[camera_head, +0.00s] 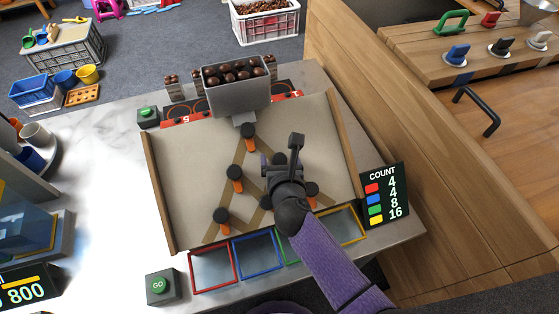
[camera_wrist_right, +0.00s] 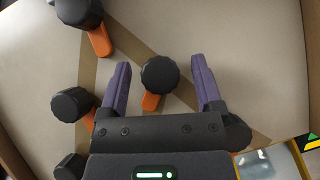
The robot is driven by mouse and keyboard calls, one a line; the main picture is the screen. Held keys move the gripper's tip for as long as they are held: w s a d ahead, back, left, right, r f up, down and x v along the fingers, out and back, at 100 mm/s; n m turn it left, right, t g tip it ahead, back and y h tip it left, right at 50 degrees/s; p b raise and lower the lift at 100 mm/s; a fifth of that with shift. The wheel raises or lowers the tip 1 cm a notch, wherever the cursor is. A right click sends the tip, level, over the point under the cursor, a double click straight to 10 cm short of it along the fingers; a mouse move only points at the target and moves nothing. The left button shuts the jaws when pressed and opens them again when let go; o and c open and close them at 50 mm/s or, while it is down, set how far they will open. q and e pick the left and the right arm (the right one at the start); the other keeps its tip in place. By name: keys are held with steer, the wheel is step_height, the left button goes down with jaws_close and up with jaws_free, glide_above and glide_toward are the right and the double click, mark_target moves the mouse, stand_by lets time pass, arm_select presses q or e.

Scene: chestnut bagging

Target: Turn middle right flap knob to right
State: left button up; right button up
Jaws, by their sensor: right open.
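The middle right flap knob (camera_wrist_right: 160,75) is black and round, with an orange flap (camera_wrist_right: 151,102) pointing down and slightly left beneath it. My right gripper (camera_wrist_right: 160,66) is open, with one purple finger on each side of this knob and a visible gap on both sides. In the head view my right gripper (camera_head: 280,150) is over the right half of the tilted board (camera_head: 190,160) and partly hides the knob (camera_head: 279,158). Whether the fingertips reach down to the knob's height is unclear. My left gripper is out of view.
Other black knobs with orange flaps include the top knob (camera_head: 248,130), a left knob (camera_head: 235,172) and a lower right knob (camera_head: 311,188). A grey hopper of chestnuts (camera_head: 237,97) stands above the board. Coloured frames, including red (camera_head: 192,271), lie below it. A count sign (camera_head: 384,193) stands right.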

steer(key=shift+w+f, duration=0.1)
steer(key=shift+w, duration=0.25)
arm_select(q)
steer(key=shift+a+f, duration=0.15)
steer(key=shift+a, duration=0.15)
